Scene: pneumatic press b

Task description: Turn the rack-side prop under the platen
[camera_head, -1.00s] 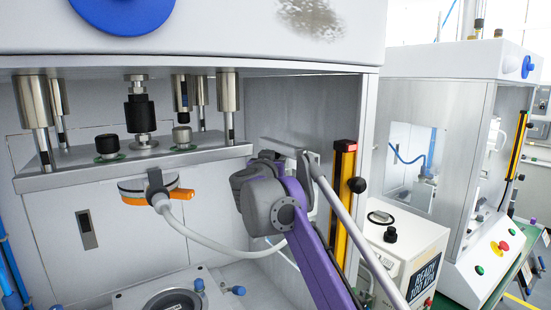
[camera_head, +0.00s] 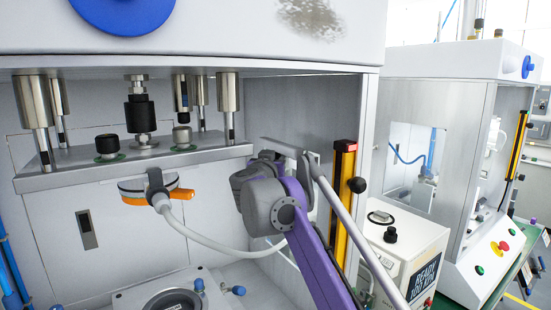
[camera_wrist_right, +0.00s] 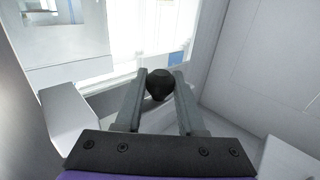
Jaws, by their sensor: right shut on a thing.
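The platen (camera_head: 130,171) is a grey plate hanging level inside the press, with metal columns above it. In the head view my purple right arm reaches in from below, and its grey wrist is right of the platen. My right gripper (camera_wrist_right: 159,95) is shut on a black round knob (camera_wrist_right: 159,84), seen between its two fingers in the right wrist view. The rest of the prop cannot be made out clearly, and the head view does not show the grip plainly. My left gripper is not in view.
A grey hose hangs from an orange-rimmed fitting (camera_head: 157,190) under the platen. A yellow-and-black post (camera_head: 344,205) stands at the opening's right edge. A white control box (camera_head: 400,250) stands outside. A round fixture (camera_head: 172,301) sits low at the front.

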